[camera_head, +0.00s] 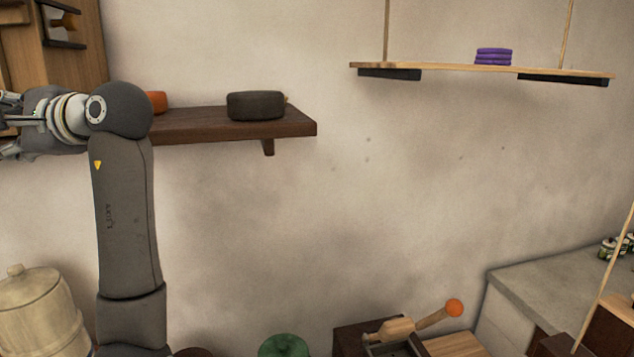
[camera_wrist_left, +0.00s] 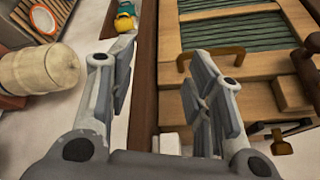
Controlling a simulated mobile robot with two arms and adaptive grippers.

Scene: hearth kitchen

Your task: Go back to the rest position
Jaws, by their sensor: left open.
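My left arm rises at the left of the head view, and its gripper (camera_head: 12,125) points left near the wooden cabinet, partly cut off by the picture edge. In the left wrist view the same gripper (camera_wrist_left: 160,85) has its two fingers spread apart with nothing between them. Beyond the fingers are the dark shelf edge and the slatted wooden cabinet front (camera_wrist_left: 235,32), which has a brown handle. I cannot tell whether a finger touches the cabinet. My right gripper is not in view.
A dark wooden shelf (camera_head: 210,130) holds a dark rounded object (camera_head: 255,105) and an orange item (camera_head: 158,101) partly behind my arm. A hanging shelf (camera_head: 440,67) bears purple discs (camera_head: 493,56). A pale lidded barrel (camera_head: 38,310) stands lower left. The wall between the shelves is clear.

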